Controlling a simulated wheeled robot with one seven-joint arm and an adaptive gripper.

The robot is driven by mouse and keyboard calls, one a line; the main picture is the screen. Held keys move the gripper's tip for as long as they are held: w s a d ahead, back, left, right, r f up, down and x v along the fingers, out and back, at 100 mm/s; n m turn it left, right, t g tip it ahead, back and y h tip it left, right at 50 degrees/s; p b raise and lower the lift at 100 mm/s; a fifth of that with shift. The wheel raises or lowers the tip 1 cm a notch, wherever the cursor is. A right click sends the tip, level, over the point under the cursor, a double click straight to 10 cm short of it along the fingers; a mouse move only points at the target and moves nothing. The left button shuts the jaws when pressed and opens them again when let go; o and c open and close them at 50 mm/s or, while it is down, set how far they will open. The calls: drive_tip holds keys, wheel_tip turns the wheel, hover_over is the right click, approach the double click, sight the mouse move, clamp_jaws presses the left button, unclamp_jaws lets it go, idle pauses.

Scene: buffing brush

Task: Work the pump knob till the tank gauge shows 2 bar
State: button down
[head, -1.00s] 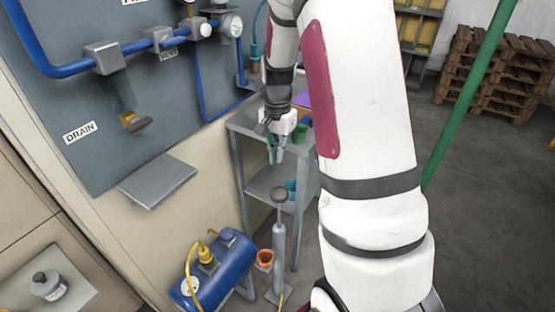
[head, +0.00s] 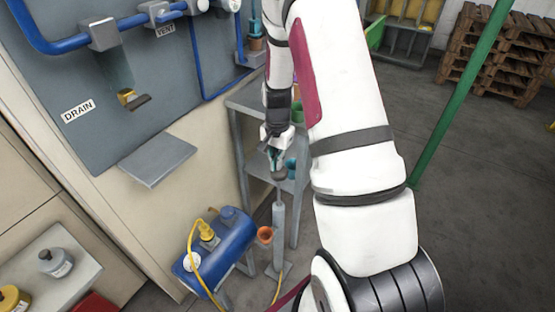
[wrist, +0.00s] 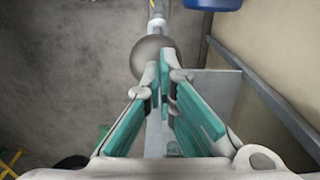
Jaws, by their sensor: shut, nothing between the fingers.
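The pump (head: 278,225) stands upright on the floor, with a round grey knob (wrist: 152,55) on its rod. In the head view the knob (head: 279,175) shows just under my gripper (head: 277,160). In the wrist view my gripper (wrist: 166,80) is shut and empty, its fingertips over the near right edge of the knob. I cannot tell whether they touch it. The blue tank (head: 232,238) lies left of the pump. Its white gauge (head: 189,262) faces the camera, but its reading is too small to make out.
A grey metal stand (head: 238,150) is close behind the gripper. An orange cup (head: 265,234) sits between tank and pump. A yellow hose (head: 190,240) runs from the tank. A grey ledge (head: 158,160) juts from the wall panel.

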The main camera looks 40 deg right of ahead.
wheel_tip(320, 180, down, 10)
drive_tip(key=b, duration=0.4)
drive_tip(key=shift+r+b, duration=0.15)
drive_tip(key=shift+b, duration=0.25)
wheel_tip(320, 180, up, 14)
drive_tip(key=p, duration=0.2)
drive_tip(key=shift+r+p, duration=0.1)
drive_tip(key=shift+p, duration=0.2)
drive_tip(key=shift+r, duration=0.1)
idle(2.0)
